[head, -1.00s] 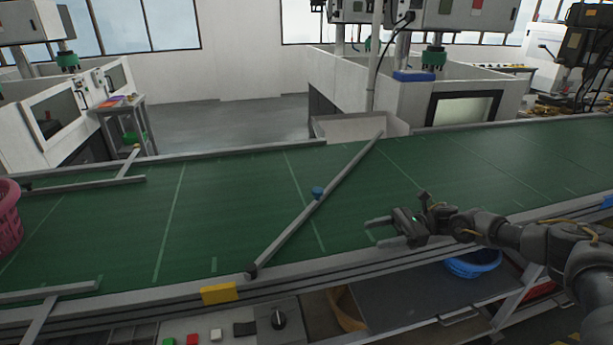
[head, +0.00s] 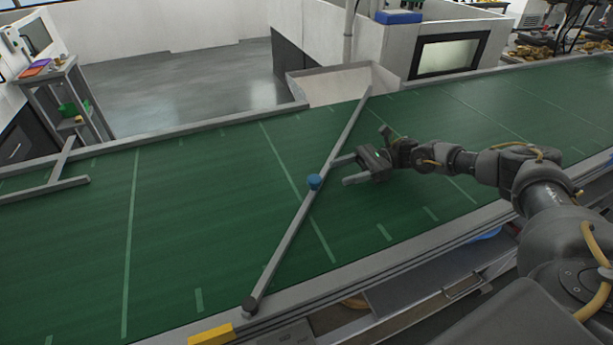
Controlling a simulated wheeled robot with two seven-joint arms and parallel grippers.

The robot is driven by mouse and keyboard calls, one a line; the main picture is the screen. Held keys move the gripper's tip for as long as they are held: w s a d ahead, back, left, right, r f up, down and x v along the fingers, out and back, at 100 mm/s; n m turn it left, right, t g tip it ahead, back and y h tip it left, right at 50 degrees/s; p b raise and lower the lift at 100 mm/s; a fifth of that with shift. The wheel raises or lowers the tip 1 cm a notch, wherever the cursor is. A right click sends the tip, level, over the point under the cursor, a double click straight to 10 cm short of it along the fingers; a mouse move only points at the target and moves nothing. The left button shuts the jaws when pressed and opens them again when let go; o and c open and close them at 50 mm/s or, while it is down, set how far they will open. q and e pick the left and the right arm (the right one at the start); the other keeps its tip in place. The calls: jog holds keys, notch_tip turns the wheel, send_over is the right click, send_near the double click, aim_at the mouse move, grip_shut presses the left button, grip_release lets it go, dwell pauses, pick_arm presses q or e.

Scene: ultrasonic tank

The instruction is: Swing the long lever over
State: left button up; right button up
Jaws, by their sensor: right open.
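The long lever (head: 285,246) is a grey bar lying diagonally across the green conveyor belt (head: 200,210). Its near end sits on a dark pivot at the near rail, and its far end reaches the far rail by a pale chute (head: 338,86). My left gripper is out of view.
A yellow block (head: 211,335) sits on the near rail left of the pivot. A fixed grey guide (head: 50,188) lies on the belt at the left. A small shelf stand (head: 68,100) is beyond the far rail.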

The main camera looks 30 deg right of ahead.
aim_at(308, 181)
jog(key=a+p, duration=0.1)
jog(key=a, duration=0.2)
jog(key=a+p, duration=0.2)
jog(key=a, duration=0.1)
jog(key=a+p, duration=0.2)
jog(key=a, duration=0.1)
jog(key=shift+w+a+r, duration=0.2)
jog(key=shift+w+a, duration=0.1)
jog(key=shift+a, duration=0.05)
jog(key=shift+w+a+f, duration=0.1)
jog(key=shift+a+f, duration=0.1)
jog(key=shift+a, duration=0.35)
grip_shut()
